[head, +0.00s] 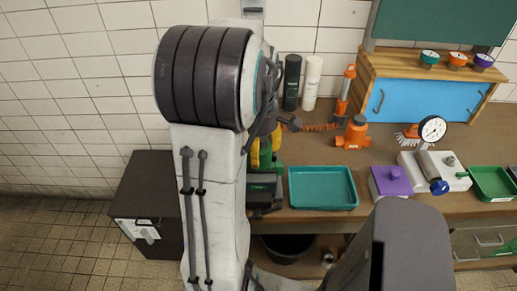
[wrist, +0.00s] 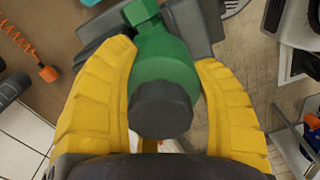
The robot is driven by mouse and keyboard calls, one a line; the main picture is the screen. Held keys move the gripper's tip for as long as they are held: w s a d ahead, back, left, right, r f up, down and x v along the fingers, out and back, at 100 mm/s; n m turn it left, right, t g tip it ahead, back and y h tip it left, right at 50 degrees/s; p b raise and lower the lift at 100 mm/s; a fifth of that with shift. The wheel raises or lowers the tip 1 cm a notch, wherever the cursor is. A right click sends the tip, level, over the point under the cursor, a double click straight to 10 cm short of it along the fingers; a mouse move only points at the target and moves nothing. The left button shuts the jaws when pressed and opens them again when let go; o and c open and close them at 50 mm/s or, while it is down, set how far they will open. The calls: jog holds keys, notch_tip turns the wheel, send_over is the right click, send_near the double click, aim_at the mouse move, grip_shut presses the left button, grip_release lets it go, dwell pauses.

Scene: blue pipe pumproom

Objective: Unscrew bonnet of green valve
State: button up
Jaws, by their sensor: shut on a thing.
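The green valve (wrist: 166,62) shows in the wrist view with its dark grey, many-sided bonnet (wrist: 160,108) facing the camera. My gripper (wrist: 166,52) has one yellow finger on each side of the valve and is shut on it. The finger ends lie beside the green body; the exact contact on the bonnet is hard to tell. The valve sits at the dark grey vise (wrist: 198,22). In the head view my arm hides most of this; bits of yellow finger (head: 262,155) and green valve (head: 276,150) show above the vise (head: 263,190).
On the workbench (head: 375,150), a teal tray (head: 322,188), purple box (head: 391,183) and white gauge unit (head: 440,167) stand to the right. An orange tool (head: 354,134) and two bottles (head: 302,82) stand behind. A dark cabinet (head: 150,205) is at left.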

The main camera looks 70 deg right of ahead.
jog(key=shift+n, duration=1)
jog(key=shift+r+p, duration=0.85)
jog(key=shift+r, duration=0.15)
jog(key=shift+r+p, duration=2.35)
jog(key=shift+r, duration=0.45)
